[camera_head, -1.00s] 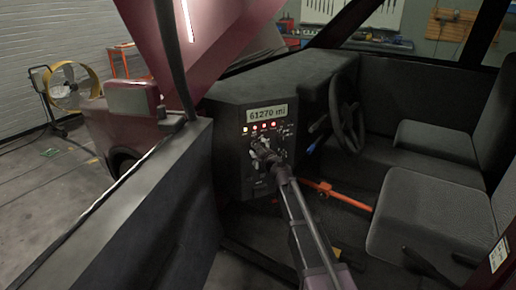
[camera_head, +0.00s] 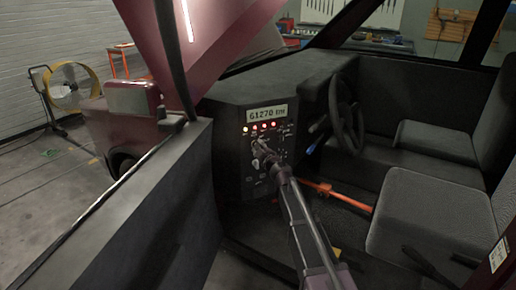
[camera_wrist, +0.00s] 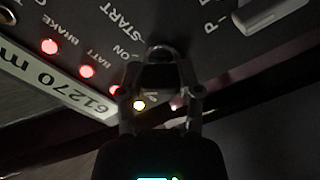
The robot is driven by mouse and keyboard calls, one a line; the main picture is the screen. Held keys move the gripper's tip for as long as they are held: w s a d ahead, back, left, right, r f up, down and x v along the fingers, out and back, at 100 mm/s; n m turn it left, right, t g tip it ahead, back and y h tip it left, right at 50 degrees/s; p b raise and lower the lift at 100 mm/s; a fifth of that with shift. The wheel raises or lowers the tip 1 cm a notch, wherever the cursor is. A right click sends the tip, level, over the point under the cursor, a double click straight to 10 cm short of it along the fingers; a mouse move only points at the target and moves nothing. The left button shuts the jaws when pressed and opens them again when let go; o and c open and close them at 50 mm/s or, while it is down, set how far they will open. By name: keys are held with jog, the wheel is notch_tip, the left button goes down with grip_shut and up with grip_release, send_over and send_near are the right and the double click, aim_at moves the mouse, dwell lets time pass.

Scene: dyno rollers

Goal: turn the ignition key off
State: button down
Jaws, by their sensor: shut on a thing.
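The ignition key (camera_wrist: 160,54) is a small dark shape between my fingertips in the wrist view, mostly hidden by them. My gripper (camera_wrist: 161,68) is shut on it, close against the dark panel. The printed words START and ON lie just left of the fingers; any OFF mark is not readable, so the key's exact position cannot be told. In the head view my gripper (camera_head: 260,150) is at the panel (camera_head: 229,150), below the mileage display (camera_head: 267,113).
Red warning lights (camera_wrist: 86,71) and a yellowish light (camera_wrist: 139,104) glow on the panel. A grey switch or lever (camera_wrist: 270,14) sits at the upper right. The steering wheel (camera_head: 347,113) and a seat (camera_head: 430,215) stand right of my arm. The door (camera_head: 150,215) is at left.

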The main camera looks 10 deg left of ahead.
jog(key=n, duration=0.7)
jog(key=shift+w, duration=0.1)
dwell(0.4)
jog(key=shift+c, duration=1.4)
grip_release()
jog(key=shift+s, duration=0.2)
jog(key=v, duration=1.1)
jog(key=shift+s+d, duration=0.25)
jog(key=shift+d+r, duration=0.1)
